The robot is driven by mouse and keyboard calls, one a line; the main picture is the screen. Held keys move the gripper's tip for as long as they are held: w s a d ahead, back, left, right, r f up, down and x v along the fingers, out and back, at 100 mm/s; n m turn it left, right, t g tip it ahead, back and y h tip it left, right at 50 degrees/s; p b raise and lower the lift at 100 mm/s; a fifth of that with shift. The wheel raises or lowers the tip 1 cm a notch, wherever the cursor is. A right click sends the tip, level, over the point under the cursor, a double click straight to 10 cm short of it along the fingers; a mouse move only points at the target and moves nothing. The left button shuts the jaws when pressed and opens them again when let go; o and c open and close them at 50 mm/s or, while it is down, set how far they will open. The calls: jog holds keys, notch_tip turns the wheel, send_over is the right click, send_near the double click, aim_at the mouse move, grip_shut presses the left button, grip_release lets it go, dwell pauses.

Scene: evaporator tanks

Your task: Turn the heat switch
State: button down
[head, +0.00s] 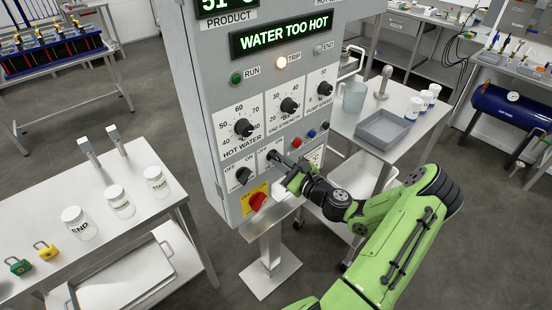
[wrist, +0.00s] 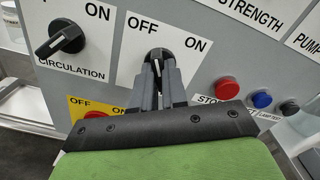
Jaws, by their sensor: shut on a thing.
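The switch in my gripper is a black rotary knob with OFF and ON marks, low on the grey control panel (head: 205,100). In the wrist view this heat switch (wrist: 160,54) sits right of the circulation switch (wrist: 62,38). My gripper (wrist: 159,74) is shut on its knob, one finger on each side; it also shows in the head view (head: 280,160). The gripper hides the name label below the knob. The knob looks roughly upright between OFF and ON, but its exact setting is hard to tell. The circulation switch's white pointer slants toward lower left.
The display (head: 282,36) reads "WATER TOO HOT" and the TRIP lamp (head: 281,63) is lit. A red stop button (wrist: 227,89), a blue button (wrist: 261,100) and a black button sit right of the gripper. A red-and-yellow main switch (head: 257,200) is below left.

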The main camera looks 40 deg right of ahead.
jog(key=shift+n+b, duration=0.45)
jog(key=shift+n, duration=0.35)
jog(key=shift+n+b, duration=0.5)
jog(key=shift+n, duration=0.2)
jog(key=c, duration=1.1)
grip_release()
